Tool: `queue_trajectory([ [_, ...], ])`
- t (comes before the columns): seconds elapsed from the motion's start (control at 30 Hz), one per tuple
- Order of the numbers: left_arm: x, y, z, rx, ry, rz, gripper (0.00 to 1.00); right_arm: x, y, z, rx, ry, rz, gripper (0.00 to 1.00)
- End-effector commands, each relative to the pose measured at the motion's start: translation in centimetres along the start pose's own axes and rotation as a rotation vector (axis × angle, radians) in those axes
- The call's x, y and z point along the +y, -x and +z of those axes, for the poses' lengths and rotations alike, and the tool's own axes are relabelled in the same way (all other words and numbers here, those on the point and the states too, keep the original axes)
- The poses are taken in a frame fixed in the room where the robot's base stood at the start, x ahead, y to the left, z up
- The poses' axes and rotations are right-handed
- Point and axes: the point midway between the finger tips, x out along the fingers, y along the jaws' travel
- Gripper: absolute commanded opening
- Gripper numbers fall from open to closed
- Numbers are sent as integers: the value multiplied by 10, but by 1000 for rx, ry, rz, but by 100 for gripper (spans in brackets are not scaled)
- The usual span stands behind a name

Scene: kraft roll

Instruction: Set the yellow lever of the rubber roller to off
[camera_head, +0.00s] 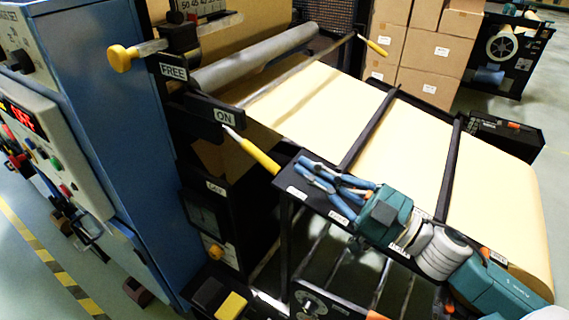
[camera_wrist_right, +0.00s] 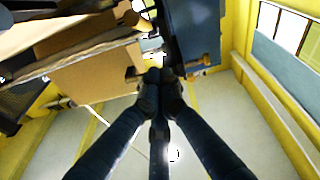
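A yellow-handled lever (camera_head: 257,154) with a pale metal stem slants down to the right from beside the black "ON" label (camera_head: 224,117). The grey roller (camera_head: 255,62) lies above, with a "FREE" label (camera_head: 173,71) near its left end. My right gripper (camera_head: 301,170) comes in from the lower right, its fingertips just right of the handle's lower end; I cannot tell whether they touch. In the right wrist view, the right gripper's fingertips (camera_wrist_right: 160,77) are drawn together, with nothing visible between them. My left gripper is not in view.
A yellow knob (camera_head: 121,58) sticks out at upper left, and another yellow handle (camera_head: 374,46) stands beyond the roller. Kraft paper (camera_head: 390,140) spreads under black bars. A blue cabinet (camera_head: 105,110) stands left. Cardboard boxes (camera_head: 425,50) are stacked behind.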

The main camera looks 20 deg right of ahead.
Motion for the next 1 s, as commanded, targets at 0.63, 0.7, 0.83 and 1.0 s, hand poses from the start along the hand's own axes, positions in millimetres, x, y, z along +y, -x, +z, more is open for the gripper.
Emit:
queue_trajectory([
  [0.63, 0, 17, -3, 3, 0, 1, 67, 1, -54, 37, 0, -2, 3, 0],
  [0.7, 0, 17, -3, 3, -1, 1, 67, 1, -54, 39, -1, -1, 2, 0],
  [0.83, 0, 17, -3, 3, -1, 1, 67, 0, -54, 40, -1, 0, 1, 0],
  [1.0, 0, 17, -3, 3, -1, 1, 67, 0, -54, 40, -1, -1, 1, 0],
])
